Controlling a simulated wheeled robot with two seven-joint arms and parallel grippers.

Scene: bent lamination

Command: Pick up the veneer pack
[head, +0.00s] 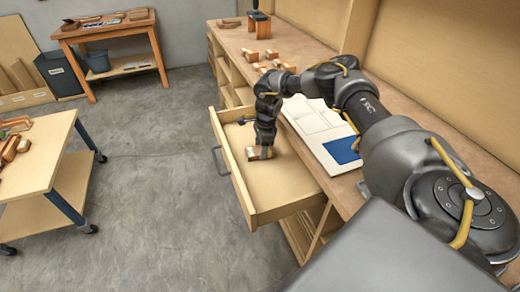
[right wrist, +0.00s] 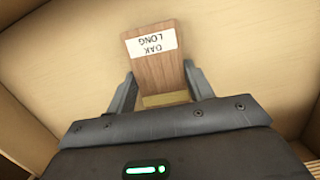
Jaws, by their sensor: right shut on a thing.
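The veneer pack (right wrist: 155,74) is a brown wooden block with a white label reading "OAK LONG", seen upside down in the right wrist view. In the head view the pack (head: 260,153) is small, at the fingertips inside the open drawer (head: 283,190). My right gripper (right wrist: 162,95) is shut on the pack, one finger on each side of it. In the head view my right gripper (head: 261,148) points down into the drawer. I cannot tell whether the pack touches the drawer floor. My left gripper is not in view.
The drawer is pulled out from the long bench (head: 300,55); its walls surround the gripper. A sheet with a blue patch (head: 318,133) and several wooden blocks (head: 270,60) lie on the bench. A wheeled cart (head: 40,170) stands left; open floor (head: 160,200) lies between.

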